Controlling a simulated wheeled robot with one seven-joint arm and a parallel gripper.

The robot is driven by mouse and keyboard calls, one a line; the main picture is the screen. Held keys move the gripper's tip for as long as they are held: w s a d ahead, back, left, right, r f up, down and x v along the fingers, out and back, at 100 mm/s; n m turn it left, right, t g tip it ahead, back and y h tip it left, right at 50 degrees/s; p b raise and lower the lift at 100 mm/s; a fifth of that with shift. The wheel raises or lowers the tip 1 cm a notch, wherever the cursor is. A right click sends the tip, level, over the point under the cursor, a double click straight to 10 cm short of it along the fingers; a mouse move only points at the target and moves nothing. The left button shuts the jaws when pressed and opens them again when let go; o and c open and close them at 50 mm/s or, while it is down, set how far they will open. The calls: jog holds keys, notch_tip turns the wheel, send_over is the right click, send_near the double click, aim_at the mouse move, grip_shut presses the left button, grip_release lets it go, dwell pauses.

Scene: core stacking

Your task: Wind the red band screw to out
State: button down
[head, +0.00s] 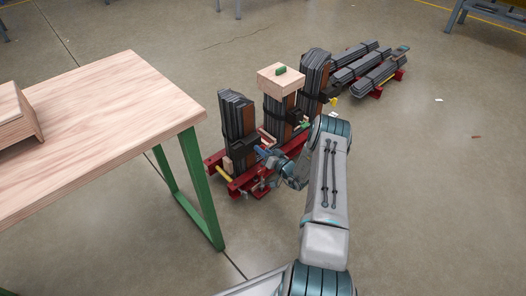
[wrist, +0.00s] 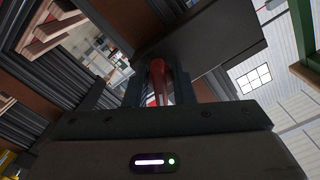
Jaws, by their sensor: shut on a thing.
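In the wrist view my gripper (wrist: 160,88) is shut on a red part (wrist: 158,78), which I take to be the red band screw. The red part stands between the two dark fingers, and only its upper end shows clearly. In the head view my arm reaches down to the red stand, and my gripper there is largely hidden by the wrist and the stacks. The red stand (head: 236,188) holds dark, upright stacks of layered sheets (head: 238,128). How far the screw is wound cannot be seen.
A wooden block (head: 281,82) with a green piece on it tops the middle stack. More dark stacks (head: 362,66) lie on a red rack at the back right. A wooden table (head: 100,115) with green legs stands at left. Open concrete floor lies to the right.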

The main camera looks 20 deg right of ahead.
jog(key=n+b, duration=0.1)
jog(key=n, duration=0.2)
jog(key=shift+n, duration=0.9)
jog(key=c, duration=1.1)
grip_release()
jog(key=shift+w+a, duration=0.1)
jog(key=shift+c, duration=0.2)
jog(key=p+v, duration=0.4)
jog(key=v, duration=1)
